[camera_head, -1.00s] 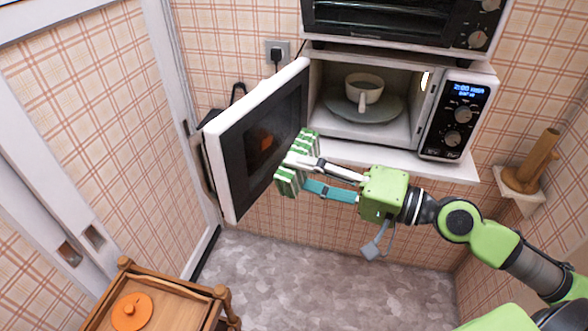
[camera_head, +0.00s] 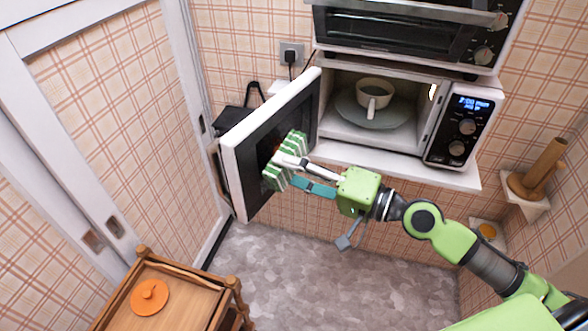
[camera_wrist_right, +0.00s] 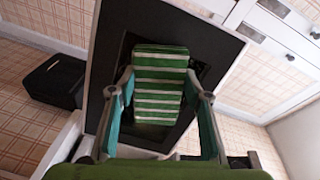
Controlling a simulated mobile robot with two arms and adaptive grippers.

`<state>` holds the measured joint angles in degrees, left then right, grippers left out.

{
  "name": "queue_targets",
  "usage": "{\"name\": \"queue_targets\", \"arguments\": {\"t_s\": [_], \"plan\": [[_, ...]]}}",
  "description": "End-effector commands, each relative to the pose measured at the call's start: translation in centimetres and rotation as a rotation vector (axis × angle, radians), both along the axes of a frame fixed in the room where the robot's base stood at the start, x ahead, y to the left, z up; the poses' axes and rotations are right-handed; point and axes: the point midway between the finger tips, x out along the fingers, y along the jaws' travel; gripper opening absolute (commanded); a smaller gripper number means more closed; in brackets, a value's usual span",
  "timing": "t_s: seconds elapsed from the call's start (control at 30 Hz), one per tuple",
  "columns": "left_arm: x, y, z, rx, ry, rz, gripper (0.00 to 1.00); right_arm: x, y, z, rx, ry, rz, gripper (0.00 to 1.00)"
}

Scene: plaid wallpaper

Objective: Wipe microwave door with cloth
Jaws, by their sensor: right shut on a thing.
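The microwave (camera_head: 388,138) stands on a white shelf with its door (camera_head: 240,160) swung wide open to the left. The door has a white frame and a dark inner panel. My right gripper (camera_head: 288,172) is shut on a green-and-white striped cloth (camera_head: 294,148). The cloth is folded into a thick pad and lies at the dark inner face of the door. In the right wrist view the cloth (camera_wrist_right: 160,85) sits between the fingers, in front of the dark door panel (camera_wrist_right: 115,75). I cannot tell whether it presses on the panel. My left gripper is not in view.
A white cup (camera_head: 374,92) stands on the plate inside the microwave. A toaster oven (camera_head: 400,40) is above. A wooden cart (camera_head: 190,305) with an orange lid (camera_head: 150,296) stands at the lower left. A wooden object (camera_head: 540,170) sits on a right-hand shelf. The floor between is clear.

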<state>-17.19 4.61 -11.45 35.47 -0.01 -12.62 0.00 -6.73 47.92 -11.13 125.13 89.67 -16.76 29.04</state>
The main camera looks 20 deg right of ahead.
Motion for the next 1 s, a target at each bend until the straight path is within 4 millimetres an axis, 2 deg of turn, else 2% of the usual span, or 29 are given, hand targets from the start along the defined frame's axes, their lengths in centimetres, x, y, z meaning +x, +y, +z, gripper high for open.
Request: {"name": "queue_targets", "arguments": {"t_s": [1.0], "plan": [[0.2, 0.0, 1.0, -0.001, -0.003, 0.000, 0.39, 1.1, 0.9, 0.1, 0.002, 0.001, -0.002, 0.22]]}}
